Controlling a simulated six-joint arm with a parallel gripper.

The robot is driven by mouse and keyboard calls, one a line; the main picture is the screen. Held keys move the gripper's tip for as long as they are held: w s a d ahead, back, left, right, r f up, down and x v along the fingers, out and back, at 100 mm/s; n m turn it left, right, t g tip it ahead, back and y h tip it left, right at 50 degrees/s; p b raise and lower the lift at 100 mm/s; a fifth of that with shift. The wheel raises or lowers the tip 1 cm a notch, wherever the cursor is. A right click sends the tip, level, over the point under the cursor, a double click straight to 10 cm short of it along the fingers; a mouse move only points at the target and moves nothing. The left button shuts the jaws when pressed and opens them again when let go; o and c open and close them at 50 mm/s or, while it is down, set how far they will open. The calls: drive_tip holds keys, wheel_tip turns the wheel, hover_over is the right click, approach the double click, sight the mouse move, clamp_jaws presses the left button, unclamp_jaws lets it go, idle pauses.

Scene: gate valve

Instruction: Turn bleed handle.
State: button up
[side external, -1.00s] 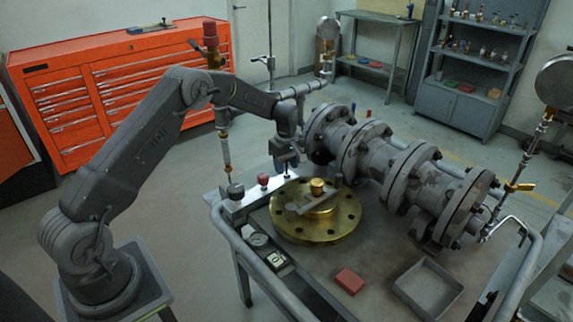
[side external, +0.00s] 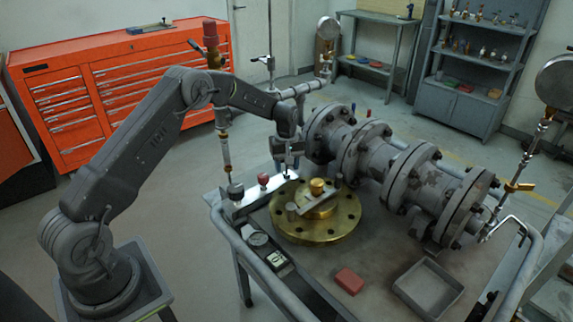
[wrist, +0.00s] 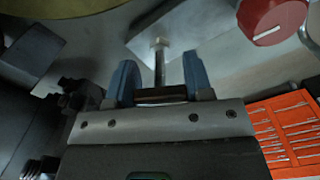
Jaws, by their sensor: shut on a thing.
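The bleed handle, as I take it, is a dark brown bar (wrist: 160,96) on a thin metal stem with a nut, rising from a silver panel (wrist: 185,28). My gripper (wrist: 160,78) has its two blue fingers on either side of the bar and is shut on it. In the side view my gripper (side external: 288,161) points down at the far end of the panel (side external: 238,203), behind the brass flange (side external: 345,222). The handle is too small and covered there to make out its angle.
A red knob (side external: 263,180) and a dark knob (side external: 236,190) stand on the same panel. A metal bar lies across the flange hub (side external: 317,187). The large flanged valve (side external: 395,165) is close on the right. A red block (side external: 349,281) and a grey tray (side external: 428,286) sit at the front.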

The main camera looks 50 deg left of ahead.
drive_tip(key=m, duration=1.2)
drive_tip(key=shift+m, duration=0.3)
idle(0.4)
drive_tip(key=o, duration=0.9)
drive_tip(key=shift+r, duration=0.1)
wheel_tip(320, 180, up, 14)
drive_tip(key=shift+f, duration=0.15)
